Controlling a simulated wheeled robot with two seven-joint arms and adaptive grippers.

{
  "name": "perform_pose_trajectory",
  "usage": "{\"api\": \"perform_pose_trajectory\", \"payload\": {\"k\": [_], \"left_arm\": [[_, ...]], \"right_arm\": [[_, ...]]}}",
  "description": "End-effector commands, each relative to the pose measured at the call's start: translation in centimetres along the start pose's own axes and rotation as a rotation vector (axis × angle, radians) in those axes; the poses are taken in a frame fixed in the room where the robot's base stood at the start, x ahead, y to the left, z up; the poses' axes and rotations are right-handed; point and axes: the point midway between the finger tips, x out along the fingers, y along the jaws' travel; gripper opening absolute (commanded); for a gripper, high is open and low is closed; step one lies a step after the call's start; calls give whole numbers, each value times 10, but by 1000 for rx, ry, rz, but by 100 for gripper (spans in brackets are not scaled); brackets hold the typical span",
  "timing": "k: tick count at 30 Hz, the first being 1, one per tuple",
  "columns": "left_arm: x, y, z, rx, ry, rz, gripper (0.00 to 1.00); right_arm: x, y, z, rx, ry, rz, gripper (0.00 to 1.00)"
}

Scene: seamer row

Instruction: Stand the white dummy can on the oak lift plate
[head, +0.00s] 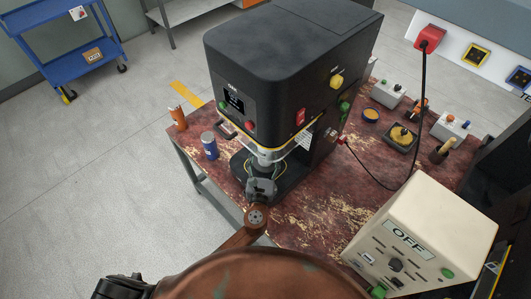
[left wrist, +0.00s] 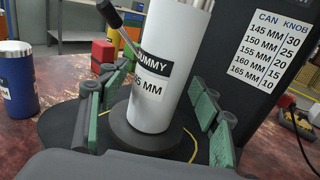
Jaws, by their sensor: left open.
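The white dummy can (left wrist: 160,65), labelled DUMMY with a size in MM, stands upright on a dark round plate (left wrist: 125,135) under the seamer head. I cannot tell from its colour whether this plate is oak. My left gripper (left wrist: 157,108) is open, its green-padded fingers on either side of the can, with a gap visible at the left. In the head view my left gripper (head: 262,186) is at the front of the seamer and hides most of the can. My right gripper is not in view.
The black seamer (head: 270,70) rises over the plate. A cream OFF box (head: 425,230) is at the right front. A card (left wrist: 275,50) lists can sizes.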

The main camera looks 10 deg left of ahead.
Motion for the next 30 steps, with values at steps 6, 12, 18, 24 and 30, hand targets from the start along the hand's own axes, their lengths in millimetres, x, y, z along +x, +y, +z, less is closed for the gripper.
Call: {"api": "perform_pose_trajectory", "payload": {"k": [6,12,18,24,30], "left_arm": [[-46,1,0,-1,3,1,58],[-84,1,0,-2,2,2,58],[-103,0,0,0,-1,1,58],[-107,0,0,-1,0,1,58],[-107,0,0,-1,0,1,58]], "right_arm": [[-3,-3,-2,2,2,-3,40],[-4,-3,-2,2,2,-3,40],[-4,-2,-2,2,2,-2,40],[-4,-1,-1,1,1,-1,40],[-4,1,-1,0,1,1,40]]}}
